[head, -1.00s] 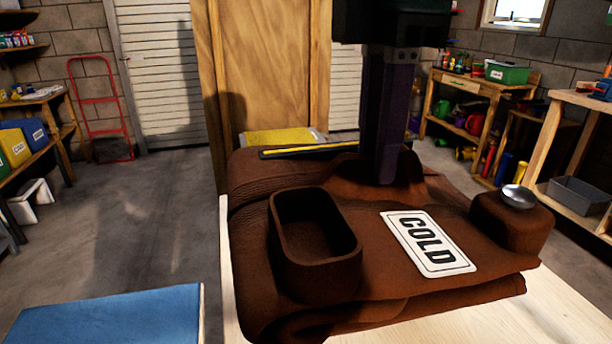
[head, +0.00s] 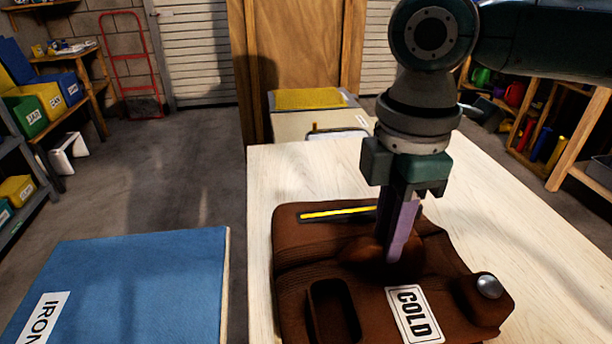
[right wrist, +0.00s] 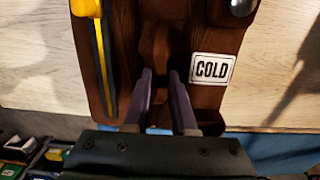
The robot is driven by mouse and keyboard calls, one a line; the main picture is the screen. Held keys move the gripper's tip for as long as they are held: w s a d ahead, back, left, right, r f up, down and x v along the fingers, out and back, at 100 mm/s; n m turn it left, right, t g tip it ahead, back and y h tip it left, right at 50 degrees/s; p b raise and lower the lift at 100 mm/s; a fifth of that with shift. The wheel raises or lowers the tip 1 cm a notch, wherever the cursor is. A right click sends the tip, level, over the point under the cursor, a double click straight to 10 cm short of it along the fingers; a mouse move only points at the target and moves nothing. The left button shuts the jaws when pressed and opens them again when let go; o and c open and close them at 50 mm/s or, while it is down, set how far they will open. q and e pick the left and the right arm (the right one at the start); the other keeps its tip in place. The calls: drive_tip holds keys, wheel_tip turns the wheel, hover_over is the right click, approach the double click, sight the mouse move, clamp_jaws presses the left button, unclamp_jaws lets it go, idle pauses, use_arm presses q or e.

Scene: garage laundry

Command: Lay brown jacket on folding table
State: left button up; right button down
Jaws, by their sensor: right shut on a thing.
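The brown jacket (head: 360,270) is a folded bundle with a white COLD label (head: 413,314), a yellow-and-black strip and a silver knob. It is over the pale wooden tabletop (head: 510,225), near its left edge, and appears to rest on it; I cannot rule out a small gap. My right gripper (head: 395,252) points down from above and is shut on a raised brown fold in the middle of the jacket. In the right wrist view, the fingers (right wrist: 160,75) straddle that fold, and the jacket (right wrist: 207,98) lies over the pale wood. My left gripper is not in view.
A blue-topped surface labelled IRON (head: 130,290) stands at the left, separated from the table by a narrow gap. A container with a yellow top (head: 310,99) stands beyond the table's far edge. The tabletop right of the jacket is clear. Shelves with bins stand at the far left.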

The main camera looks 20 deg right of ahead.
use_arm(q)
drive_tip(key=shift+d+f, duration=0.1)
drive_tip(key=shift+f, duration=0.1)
use_arm(e)
drive_tip(key=shift+f, duration=1.1)
drive_tip(key=c, duration=0.7)
unclamp_jaws()
drive_tip(key=shift+f, duration=0.15)
